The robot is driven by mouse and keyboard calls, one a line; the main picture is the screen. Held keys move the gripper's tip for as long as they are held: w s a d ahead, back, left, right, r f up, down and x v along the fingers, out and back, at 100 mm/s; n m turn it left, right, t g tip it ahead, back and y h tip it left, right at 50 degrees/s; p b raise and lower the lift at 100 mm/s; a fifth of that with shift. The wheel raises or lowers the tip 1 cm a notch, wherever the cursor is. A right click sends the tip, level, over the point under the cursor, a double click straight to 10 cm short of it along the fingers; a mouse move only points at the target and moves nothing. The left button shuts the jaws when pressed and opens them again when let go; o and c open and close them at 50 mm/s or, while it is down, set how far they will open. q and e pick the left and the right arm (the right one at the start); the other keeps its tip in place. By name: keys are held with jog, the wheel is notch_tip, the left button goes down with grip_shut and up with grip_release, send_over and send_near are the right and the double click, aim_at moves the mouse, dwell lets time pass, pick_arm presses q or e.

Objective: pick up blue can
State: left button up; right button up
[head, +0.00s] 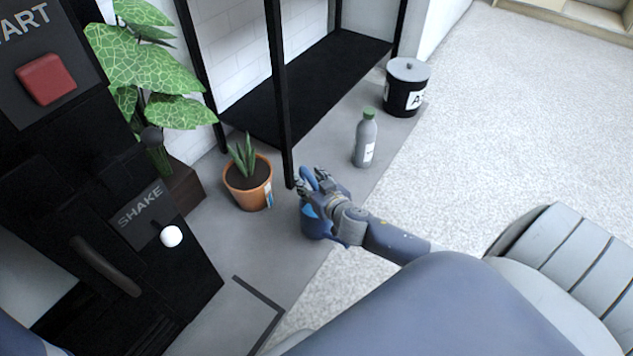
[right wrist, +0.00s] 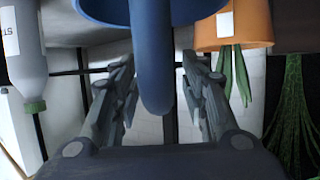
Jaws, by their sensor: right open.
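The blue can (head: 316,226) stands on the grey floor strip in the head view, partly hidden by my right gripper (head: 321,180). In the right wrist view, which is upside down, the can's curved blue handle (right wrist: 154,55) hangs between the fingers of my right gripper (right wrist: 158,72). The fingers are open, one on each side of the handle, with gaps visible. The can's round body is cut off at the top of that view. My left gripper is not in view.
A potted plant (head: 248,190) stands left of the can. A grey bottle (head: 364,140) with a green cap and a black bin (head: 405,95) stand beyond it. A black shelf frame (head: 283,110) rises close behind. A black machine (head: 150,235) fills the left. Carpet at right is clear.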

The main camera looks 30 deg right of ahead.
jog(key=shift+w+f, duration=0.1)
jog(key=shift+w, duration=0.15)
grip_shut()
jog(key=shift+r, duration=0.2)
